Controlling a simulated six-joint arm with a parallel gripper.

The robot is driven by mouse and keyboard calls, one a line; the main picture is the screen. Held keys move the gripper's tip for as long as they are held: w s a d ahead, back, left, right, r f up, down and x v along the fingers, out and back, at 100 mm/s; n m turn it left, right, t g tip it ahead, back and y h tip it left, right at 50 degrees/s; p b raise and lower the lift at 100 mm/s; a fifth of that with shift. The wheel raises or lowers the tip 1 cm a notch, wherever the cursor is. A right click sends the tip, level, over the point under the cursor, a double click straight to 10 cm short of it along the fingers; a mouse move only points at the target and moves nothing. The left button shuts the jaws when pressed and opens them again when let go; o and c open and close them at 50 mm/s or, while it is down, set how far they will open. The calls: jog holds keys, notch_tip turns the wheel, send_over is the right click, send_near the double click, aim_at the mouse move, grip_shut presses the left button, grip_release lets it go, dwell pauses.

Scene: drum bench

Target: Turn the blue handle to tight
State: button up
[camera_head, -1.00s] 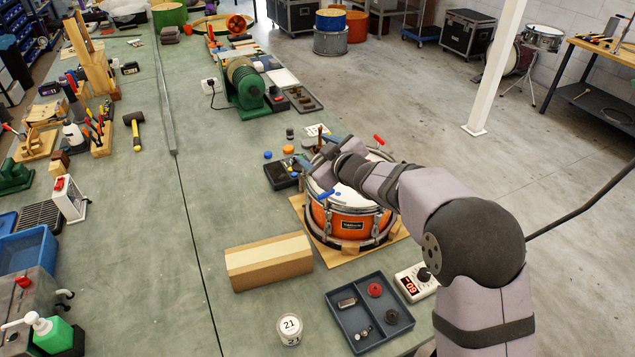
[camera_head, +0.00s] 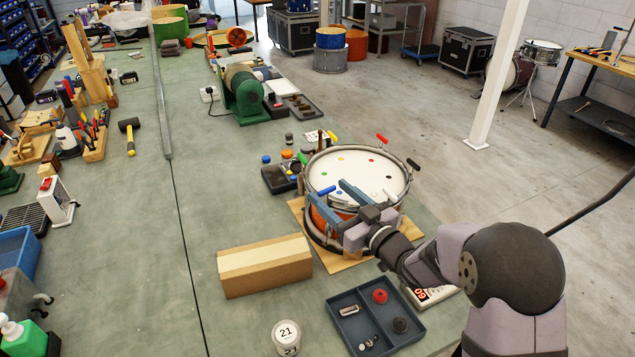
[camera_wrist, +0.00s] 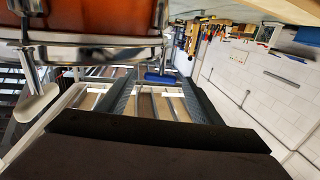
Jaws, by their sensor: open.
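The orange drum (camera_head: 318,212) with a white head (camera_head: 375,165) stands on a wooden board, with coloured handles around its rim. The blue handle (camera_head: 327,190) sticks out at the drum's near left rim. My gripper (camera_head: 328,191) is open at the near side of the drum, its two fingers on either side of the blue handle. In the wrist view the blue handle (camera_wrist: 160,78) lies between the far ends of the fingers, nearer the right one. I cannot tell whether a finger touches it. The drum's orange shell (camera_wrist: 90,15) and metal rim fill the upper left there.
Red (camera_head: 382,140), yellow (camera_head: 333,136), green (camera_head: 302,157) and black (camera_head: 414,164) handles stand around the rim. A wooden block (camera_head: 264,265) lies left of the drum. A parts tray (camera_head: 390,343) and a jar marked 21 (camera_head: 287,338) are in front.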

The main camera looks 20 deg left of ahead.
jog(key=shift+p+x, duration=1.05)
jog(key=shift+x, duration=2.2)
jog(key=c, duration=1.1)
jog(key=shift+o, duration=0.2)
jog(key=shift+f+b, duration=0.1)
jog(key=shift+b, duration=0.25)
